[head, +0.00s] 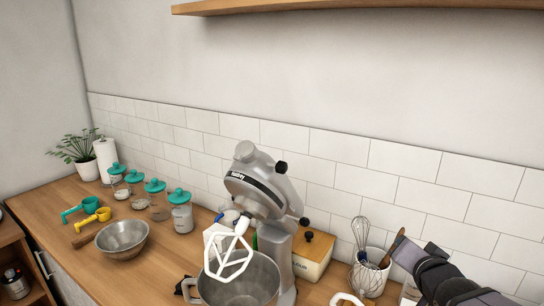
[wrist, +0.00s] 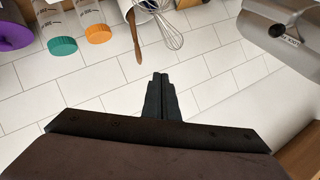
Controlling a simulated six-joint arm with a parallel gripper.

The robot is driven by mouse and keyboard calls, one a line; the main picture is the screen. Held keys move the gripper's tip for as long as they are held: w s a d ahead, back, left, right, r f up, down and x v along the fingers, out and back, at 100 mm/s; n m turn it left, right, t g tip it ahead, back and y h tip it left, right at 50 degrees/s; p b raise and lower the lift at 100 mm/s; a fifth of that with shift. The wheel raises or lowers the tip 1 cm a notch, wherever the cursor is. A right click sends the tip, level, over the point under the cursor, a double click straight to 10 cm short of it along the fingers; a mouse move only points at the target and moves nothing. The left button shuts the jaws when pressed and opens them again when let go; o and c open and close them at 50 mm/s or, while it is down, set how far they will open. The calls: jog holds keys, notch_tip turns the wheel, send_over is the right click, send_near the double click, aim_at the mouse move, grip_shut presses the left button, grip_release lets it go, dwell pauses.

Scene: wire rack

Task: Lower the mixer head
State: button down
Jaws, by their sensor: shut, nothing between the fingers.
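The stand mixer is silver-grey, and its head (head: 262,190) is tilted up in the head view. A white flat beater (head: 229,257) hangs from it over a metal bowl (head: 245,283). A grey part of the mixer (wrist: 288,32) also shows at the upper right of the wrist view. My gripper (wrist: 160,80) is shut and empty, its dark fingers together in front of the white tiles. In the head view my arm comes in at the lower right, and my gripper (head: 402,250) is well to the right of the mixer, apart from it, near the utensil crock.
A white crock (head: 371,277) with a whisk and wooden utensils stands between mixer and arm. A cream box (head: 312,262) with a wooden lid sits behind the mixer. Teal-lidded jars (head: 181,215) and a metal bowl (head: 122,239) are left. A shelf (head: 330,5) hangs above.

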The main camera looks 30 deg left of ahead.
jog(key=s+a+r+n+t+y+b, duration=0.1)
jog(key=a+r+y, duration=0.5)
jog(key=a+r, duration=0.55)
notch_tip(320, 180, up, 12)
jog(key=n+g+y+p, duration=0.3)
jog(key=g+y+p, duration=0.15)
jog(key=y, duration=0.35)
send_over(262, 161)
jog(key=w+d, duration=0.1)
jog(key=w, duration=0.2)
jog(key=shift+w, duration=0.1)
jog(key=shift+a, duration=0.25)
jog(key=shift+s+a+f+p, duration=0.15)
jog(key=shift+s+f+p, duration=0.4)
jog(key=shift+s+f, duration=0.5)
jog(key=shift+s+a+f, duration=0.1)
jog(key=shift+s+f, duration=0.15)
jog(key=shift+s, duration=0.1)
jog(key=shift+s+f, duration=0.1)
jog(key=shift+s, duration=0.1)
